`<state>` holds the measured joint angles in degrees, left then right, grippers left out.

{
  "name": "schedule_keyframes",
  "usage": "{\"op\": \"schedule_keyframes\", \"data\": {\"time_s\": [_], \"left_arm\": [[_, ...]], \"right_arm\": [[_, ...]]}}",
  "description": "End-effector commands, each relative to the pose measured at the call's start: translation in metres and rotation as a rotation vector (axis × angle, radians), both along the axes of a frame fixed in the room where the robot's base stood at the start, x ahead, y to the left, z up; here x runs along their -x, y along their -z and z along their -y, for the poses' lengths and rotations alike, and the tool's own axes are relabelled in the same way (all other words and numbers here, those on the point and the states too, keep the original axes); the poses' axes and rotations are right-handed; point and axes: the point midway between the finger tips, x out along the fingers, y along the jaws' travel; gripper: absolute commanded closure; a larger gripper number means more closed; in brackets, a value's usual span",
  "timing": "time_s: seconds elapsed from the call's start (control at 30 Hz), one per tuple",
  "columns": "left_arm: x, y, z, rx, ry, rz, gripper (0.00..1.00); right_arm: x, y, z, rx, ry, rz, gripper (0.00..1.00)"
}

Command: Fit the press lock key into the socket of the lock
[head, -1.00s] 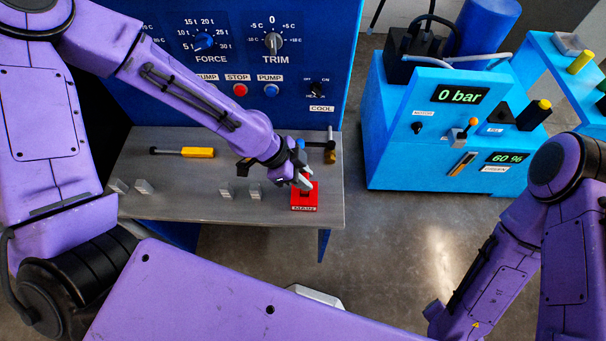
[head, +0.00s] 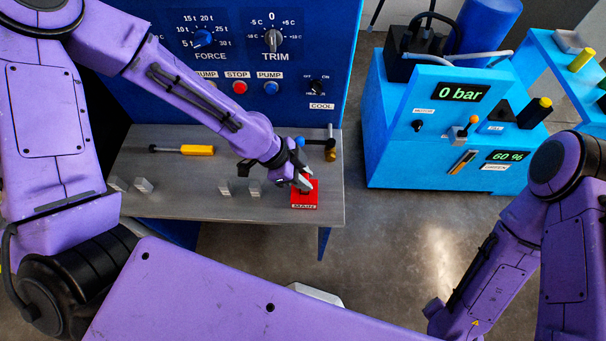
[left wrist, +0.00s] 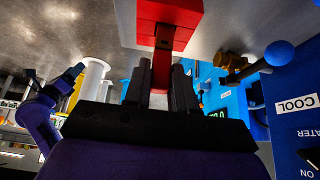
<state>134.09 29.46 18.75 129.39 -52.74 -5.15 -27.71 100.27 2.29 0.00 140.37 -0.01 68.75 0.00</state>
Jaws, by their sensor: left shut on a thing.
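The red lock (head: 305,200) sits near the front right edge of the grey bench, with a white label on its front. My left gripper (head: 302,182) is at the lock, pointing down to its top. In the left wrist view, the gripper (left wrist: 160,84) is shut on a narrow red key (left wrist: 162,68). The key's far end meets a dark opening in the lock (left wrist: 170,12); I cannot tell how deep it sits. The fingers hide part of the key in the head view. My right arm hangs at the lower right, its fingers unclear.
The grey bench (head: 200,208) also bears a yellow-handled tool (head: 197,150), several small grey blocks (head: 254,188) and a blue-knobbed lever (head: 300,142). A blue control panel (head: 238,60) rises behind it. A light-blue machine (head: 395,155) stands right, across open floor.

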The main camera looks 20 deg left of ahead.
Motion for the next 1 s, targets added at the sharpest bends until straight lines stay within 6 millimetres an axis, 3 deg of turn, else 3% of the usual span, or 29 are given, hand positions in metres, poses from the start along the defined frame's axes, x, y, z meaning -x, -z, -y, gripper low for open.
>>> {"op": "schedule_keyframes", "data": {"time_s": [0.8, 0.83, 0.9, 1.0], "left_arm": [[0.0, 0.021, 0.0, 0.0, 0.001, 0.0, 1.0], [0.0, 0.021, 0.0, 0.0, 0.001, 0.0, 0.68], [0.0, 0.02, 0.0, 0.0, 0.001, 0.0, 0.46], [0.0, 0.02, 0.0, 0.0, 0.0, 0.0, 0.45]], "right_arm": [[0.0, 0.013, 0.0, 0.0, 0.0, 0.0, 0.41], [0.0, 0.013, 0.0, 0.0, 0.0, 0.0, 0.41], [0.0, 0.012, 0.0, 0.0, 0.0, 0.0, 0.41], [0.0, 0.012, 0.0, 0.0, 0.0, 0.0, 0.41]]}}
